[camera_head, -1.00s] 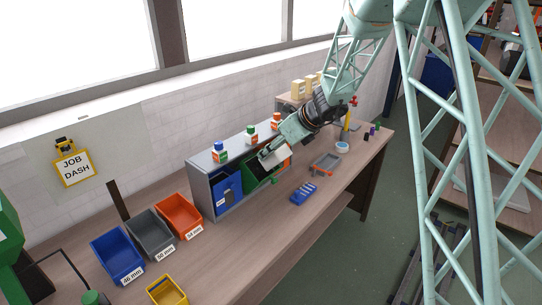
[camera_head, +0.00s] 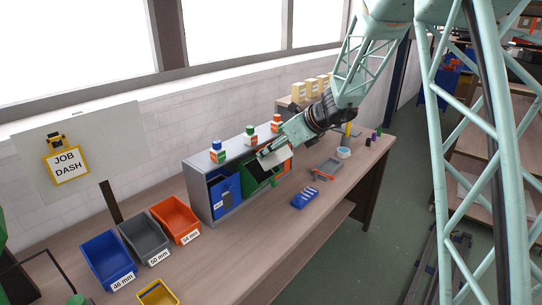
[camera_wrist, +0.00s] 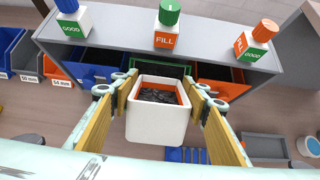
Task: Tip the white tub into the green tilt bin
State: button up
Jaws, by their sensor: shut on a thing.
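The white tub (camera_wrist: 157,124) is upright between the fingers of my gripper (camera_wrist: 161,96) in the wrist view. Dark small pieces lie in it, below an orange inner edge. My gripper is shut on the tub's sides. In the head view the tub (camera_head: 277,161) is partly hidden by my gripper, just in front of the cabinet. The green tilt bin (camera_head: 252,184) is tipped open in the cabinet's middle bay, right by the tub. In the wrist view its green rim (camera_wrist: 146,67) shows just beyond the tub, mostly hidden behind it.
The grey cabinet (camera_head: 229,211) also holds a blue bin (camera_head: 217,190) at left and an orange bin (camera_wrist: 214,73) at right. Several capped blocks stand on its top. A blue tray (camera_head: 305,198) and a grey tray (camera_head: 327,168) lie on the bench in front.

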jog(key=shift+r+t+y+b, duration=0.3)
jog(key=shift+t+y+b, duration=0.45)
jog(key=shift+b, duration=4.1)
jog(key=shift+s+r+y, duration=0.1)
jog(key=shift+r+y, duration=0.15)
jog(key=shift+y, duration=0.1)
jog(key=shift+r+t, duration=0.1)
jog(key=shift+t, duration=0.25)
jog(key=shift+r+t+y, duration=0.45)
jog(key=shift+t+y, duration=0.35)
jog(key=shift+y, duration=0.3)
jog(key=shift+r+t+y, duration=0.7)
jog(key=shift+t+y, duration=0.2)
jog(key=shift+y, duration=0.2)
jog(key=shift+r, duration=0.15)
